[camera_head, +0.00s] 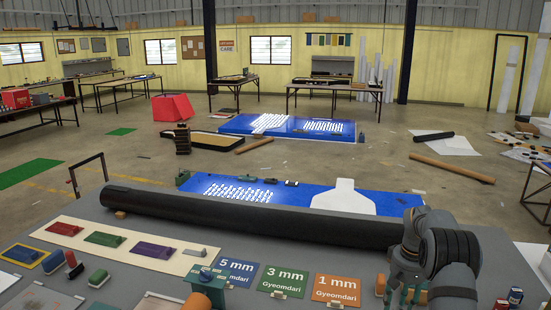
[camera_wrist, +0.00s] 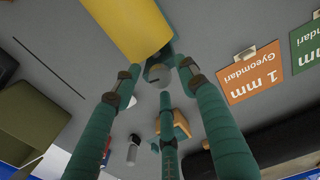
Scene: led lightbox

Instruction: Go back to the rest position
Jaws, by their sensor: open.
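My gripper (camera_head: 405,288) is at the right front of the grey table in the head view, beside the orange 1 mm card. In the wrist view its teal fingers (camera_wrist: 158,74) are spread open, and nothing is clearly held between them. A yellow cylinder (camera_wrist: 125,28) lies beyond the fingertips there; I cannot tell whether they touch it. An orange block (camera_wrist: 180,124) shows behind the middle finger, partly hidden. In the head view my arm is folded low over the table's right end.
A long black roll (camera_head: 250,214) lies along the grey table's back edge. The 5 mm (camera_head: 236,272), 3 mm (camera_head: 283,281) and 1 mm (camera_head: 336,289) cards lie left of my gripper. A small bottle (camera_wrist: 132,150) and a dark olive block (camera_wrist: 32,115) are near my fingers.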

